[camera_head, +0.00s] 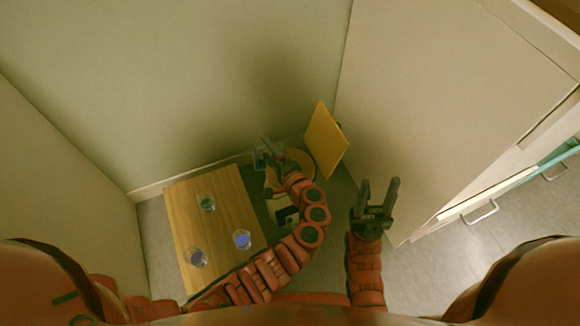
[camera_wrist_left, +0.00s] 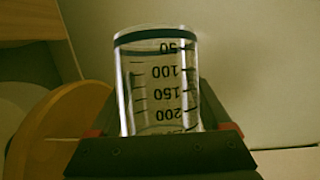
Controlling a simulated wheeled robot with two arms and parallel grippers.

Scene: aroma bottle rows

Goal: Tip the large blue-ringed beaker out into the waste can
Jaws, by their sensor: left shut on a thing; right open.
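My left gripper (camera_head: 264,152) is shut on a clear beaker (camera_wrist_left: 160,85) with a dark blue-green ring. In the left wrist view the ring is at the upper end, near the 50 mark, and the numbers look upside down. I see no liquid in it; its lower end is hidden by the jaws. In the head view the beaker (camera_head: 259,160) is small, at the left edge of the yellow waste can (camera_head: 304,157). The can's square yellow lid (camera_head: 325,140) stands open on the right. My right gripper (camera_head: 376,192) is open and empty, right of the can.
A wooden table (camera_head: 228,190) stands left of the can. Walls close in behind and left; a cabinet with a handle (camera_head: 480,211) is at right.

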